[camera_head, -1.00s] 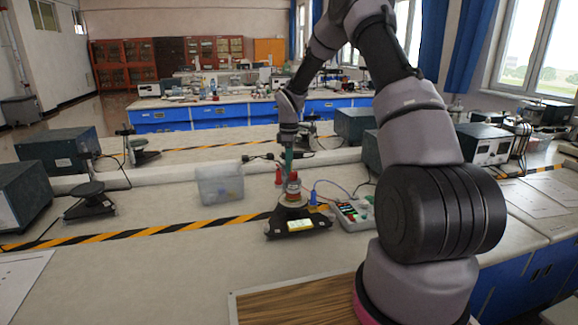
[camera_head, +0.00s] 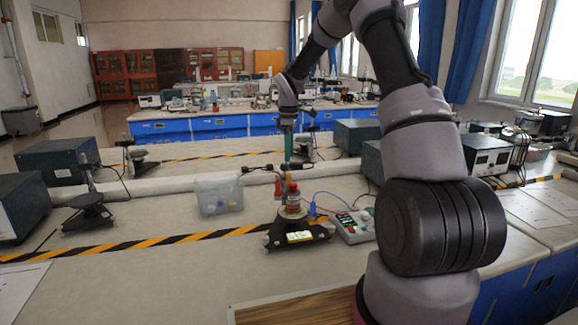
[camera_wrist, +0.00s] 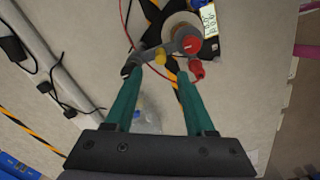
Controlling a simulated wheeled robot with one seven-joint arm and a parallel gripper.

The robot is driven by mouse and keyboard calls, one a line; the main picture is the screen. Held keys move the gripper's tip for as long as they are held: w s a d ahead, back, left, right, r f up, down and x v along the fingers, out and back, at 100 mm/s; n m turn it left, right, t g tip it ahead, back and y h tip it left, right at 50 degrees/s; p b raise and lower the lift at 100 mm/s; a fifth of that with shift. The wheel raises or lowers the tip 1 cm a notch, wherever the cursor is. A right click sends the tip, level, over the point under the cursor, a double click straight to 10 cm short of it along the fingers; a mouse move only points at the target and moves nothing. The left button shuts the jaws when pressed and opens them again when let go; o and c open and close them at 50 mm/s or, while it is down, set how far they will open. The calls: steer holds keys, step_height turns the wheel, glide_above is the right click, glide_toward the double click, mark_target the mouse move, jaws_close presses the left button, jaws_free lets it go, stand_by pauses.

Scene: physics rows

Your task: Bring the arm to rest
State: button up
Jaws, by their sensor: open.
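My gripper (camera_wrist: 160,78) has two green fingers, spread apart with nothing between them. My arm reaches forward from the right, bent down at the wrist.
A clear bin (camera_head: 218,195) stands left of the scale. A small control box (camera_head: 352,228) with wires is to the right. A red plug (camera_head: 278,188) and a blue plug (camera_head: 312,208) stand close by.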

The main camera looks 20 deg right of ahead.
steer(key=shift+r, duration=0.8)
steer(key=s+r+m+t, duration=0.3)
steer(key=s+r+m, duration=0.4)
steer(key=s+r, duration=0.9)
steer(key=s+r+m+t+y, duration=0.1)
steer(key=s+m, duration=0.4)
steer(key=s, duration=0.5)
steer(key=s+r+m+t+y, duration=0.1)
steer(key=s+r+m+t, duration=0.2)
steer(key=s, duration=0.7)
steer(key=shift+r+m, duration=0.8)
steer(key=shift+m, duration=0.2)
steer(key=shift+d, duration=0.1)
